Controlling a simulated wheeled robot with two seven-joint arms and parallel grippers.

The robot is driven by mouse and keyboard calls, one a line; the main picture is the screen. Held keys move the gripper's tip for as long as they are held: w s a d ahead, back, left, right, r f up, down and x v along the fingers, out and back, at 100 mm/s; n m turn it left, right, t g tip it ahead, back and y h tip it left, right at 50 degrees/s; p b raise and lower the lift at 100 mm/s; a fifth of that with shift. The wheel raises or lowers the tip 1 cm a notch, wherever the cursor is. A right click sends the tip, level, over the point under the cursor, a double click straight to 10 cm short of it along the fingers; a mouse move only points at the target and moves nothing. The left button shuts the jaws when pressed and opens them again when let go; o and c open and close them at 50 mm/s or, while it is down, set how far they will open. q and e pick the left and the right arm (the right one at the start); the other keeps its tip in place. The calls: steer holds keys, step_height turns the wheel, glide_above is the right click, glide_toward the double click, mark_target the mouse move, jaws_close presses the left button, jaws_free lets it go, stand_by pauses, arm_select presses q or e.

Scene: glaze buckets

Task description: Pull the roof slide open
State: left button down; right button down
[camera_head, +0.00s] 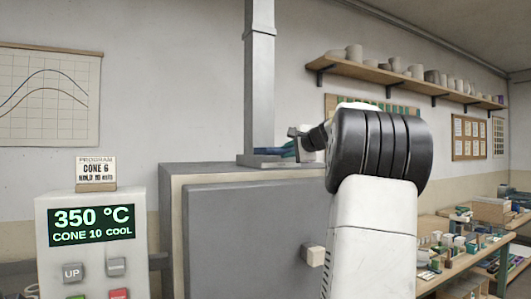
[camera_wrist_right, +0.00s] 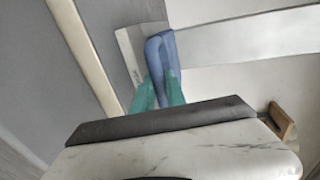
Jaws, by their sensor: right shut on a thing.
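The grey kiln (camera_head: 255,235) stands in the middle of the head view, with a square metal flue (camera_head: 259,95) rising from its roof. The roof slide shows in the wrist view as a pale grey plate (camera_wrist_right: 129,42) with a blue grip (camera_wrist_right: 161,58). My right gripper (camera_head: 291,149) reaches in from the right, low over the kiln roof beside the flue's foot. In the wrist view the teal fingers of my right gripper (camera_wrist_right: 158,92) are shut on the blue grip. My own wrist hides part of the roof in the head view. My left gripper is not in view.
A controller (camera_head: 92,250) reading 350 °C stands left of the kiln. A pale block handle (camera_head: 315,256) juts from the kiln's front. A wall shelf (camera_head: 400,76) with pots is behind my right arm. Cluttered benches (camera_head: 470,250) stand at the right.

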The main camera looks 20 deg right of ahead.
stand_by(0.9)
steer(key=v, duration=0.2)
steer(key=f+v, duration=0.1)
steer(key=v, duration=0.2)
steer(key=shift+s, duration=0.4)
steer(key=c, duration=1.4)
jaws_free()
steer(key=shift+o, duration=0.2)
steer(key=shift+s, duration=0.1)
steer(key=v, duration=0.7)
steer(key=shift+s, duration=0.3)
